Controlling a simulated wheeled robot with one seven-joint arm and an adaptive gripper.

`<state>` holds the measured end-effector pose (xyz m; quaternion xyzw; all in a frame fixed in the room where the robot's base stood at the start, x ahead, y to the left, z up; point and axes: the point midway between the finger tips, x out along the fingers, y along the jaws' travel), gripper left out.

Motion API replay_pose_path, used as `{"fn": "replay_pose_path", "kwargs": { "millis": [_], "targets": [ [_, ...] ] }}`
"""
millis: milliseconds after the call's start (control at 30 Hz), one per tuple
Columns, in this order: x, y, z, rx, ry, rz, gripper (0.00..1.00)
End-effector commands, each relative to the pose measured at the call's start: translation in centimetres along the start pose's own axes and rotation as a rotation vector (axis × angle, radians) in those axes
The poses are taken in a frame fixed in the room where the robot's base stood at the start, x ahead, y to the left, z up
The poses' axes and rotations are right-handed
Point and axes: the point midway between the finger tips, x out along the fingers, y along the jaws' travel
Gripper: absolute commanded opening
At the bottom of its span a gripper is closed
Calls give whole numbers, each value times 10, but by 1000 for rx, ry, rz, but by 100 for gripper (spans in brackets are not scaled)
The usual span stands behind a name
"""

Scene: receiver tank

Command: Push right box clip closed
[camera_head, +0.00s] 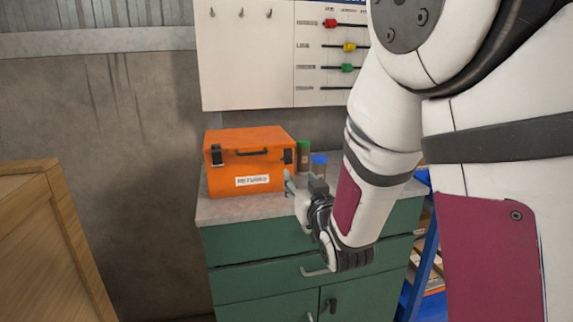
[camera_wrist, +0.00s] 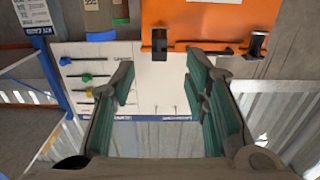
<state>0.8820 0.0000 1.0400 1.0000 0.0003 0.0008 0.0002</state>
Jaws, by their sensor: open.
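An orange box (camera_head: 245,182) with a white label, a dark handle and two dark front clips stands on the green cabinet. The right box clip (camera_head: 287,156) is at the box's right front; in the upside-down wrist view it is the dark clip (camera_wrist: 160,38) near the top centre. The left clip (camera_head: 216,155) shows in the wrist view (camera_wrist: 257,44) sticking out. I cannot tell whether the right clip is fully closed. My gripper (camera_head: 291,186) is before the box's right front. In the wrist view its fingers (camera_wrist: 160,88) are spread and empty, with the right clip between their lines, apart from them.
A green bottle (camera_head: 304,153) and a blue-topped container (camera_head: 319,165) stand right of the box, close to my gripper. A pegboard (camera_head: 245,60) with coloured sliders hangs behind. The green cabinet (camera_head: 240,250) is below, a wooden crate (camera_head: 40,240) at left, blue shelving (camera_head: 424,265) at right.

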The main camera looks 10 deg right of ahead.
Motion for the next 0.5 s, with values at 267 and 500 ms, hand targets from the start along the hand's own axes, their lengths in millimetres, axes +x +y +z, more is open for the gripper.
{"fn": "replay_pose_path", "kwargs": {
  "millis": [267,500],
  "targets": [
    [56,0,1,-3,0,-1,42],
    [95,0,1,-1,-1,-1,42]
  ]
}}
